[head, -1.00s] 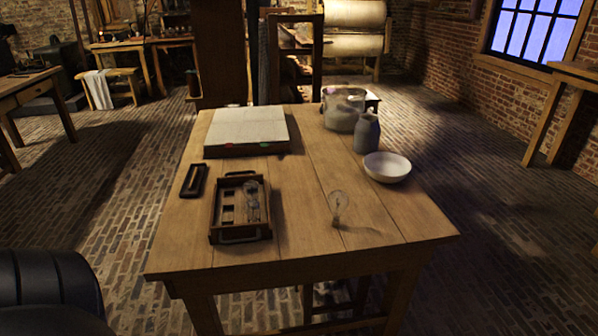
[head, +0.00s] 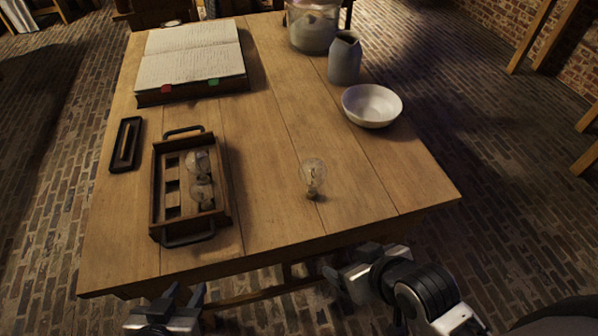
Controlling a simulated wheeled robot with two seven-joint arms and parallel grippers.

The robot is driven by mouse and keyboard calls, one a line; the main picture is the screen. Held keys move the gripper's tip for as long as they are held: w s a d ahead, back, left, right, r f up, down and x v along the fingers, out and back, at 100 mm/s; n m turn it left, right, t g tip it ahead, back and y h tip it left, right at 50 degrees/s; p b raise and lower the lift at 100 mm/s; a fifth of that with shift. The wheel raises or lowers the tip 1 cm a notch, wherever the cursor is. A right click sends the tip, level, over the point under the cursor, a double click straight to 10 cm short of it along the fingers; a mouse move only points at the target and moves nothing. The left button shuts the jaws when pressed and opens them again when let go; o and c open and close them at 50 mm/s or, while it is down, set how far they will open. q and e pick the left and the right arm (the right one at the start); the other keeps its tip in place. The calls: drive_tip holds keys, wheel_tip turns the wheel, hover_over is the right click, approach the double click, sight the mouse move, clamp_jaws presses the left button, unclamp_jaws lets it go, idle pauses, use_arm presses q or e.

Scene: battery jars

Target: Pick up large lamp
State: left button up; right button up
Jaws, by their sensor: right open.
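The large lamp (head: 313,175), a clear glass bulb, stands on the wooden table (head: 262,150) near its front edge, base down. Two more glass bulbs (head: 200,178) lie in a wooden tray (head: 157,205) with metal handles, to the left. My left gripper (head: 178,294) is at the bottom left, below the table's front edge, with its two fingers apart and nothing between them. My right gripper (head: 335,274) is below the front edge, near the lamp in the picture but apart from it. It is open; its fingers show only partly.
A white bowl (head: 371,106), a grey jar (head: 344,60) and a glass jar (head: 312,28) stand at the right back. An open book (head: 192,55) lies at the left back, with a small dark tray (head: 126,145) in front. The table around the lamp is clear.

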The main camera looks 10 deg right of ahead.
drive_tip(key=w+a+r+n+g+y, duration=0.2)
drive_tip(key=w+a+r+n+g, duration=0.3)
drive_tip(key=w+a+r+n, duration=0.4)
wheel_tip(320, 180, up, 14)
drive_tip(key=n+g+h, duration=0.2)
drive_tip(key=n+h, duration=0.2)
drive_tip(key=n, duration=0.8)
hover_over(313, 160)
drive_tip(key=shift+n, duration=0.3)
drive_tip(key=f, duration=1)
drive_tip(key=shift+w+a, duration=0.2)
drive_tip(key=shift+w, duration=0.1)
drive_tip(key=f, duration=0.4)
drive_tip(key=shift+s+d+f+p, duration=0.1)
drive_tip(key=shift+s+d+p, duration=0.15)
drive_tip(key=shift+s+p, duration=0.15)
drive_tip(key=shift+w+f, duration=0.1)
drive_tip(key=shift+f, duration=0.45)
drive_tip(key=c, duration=1.2)
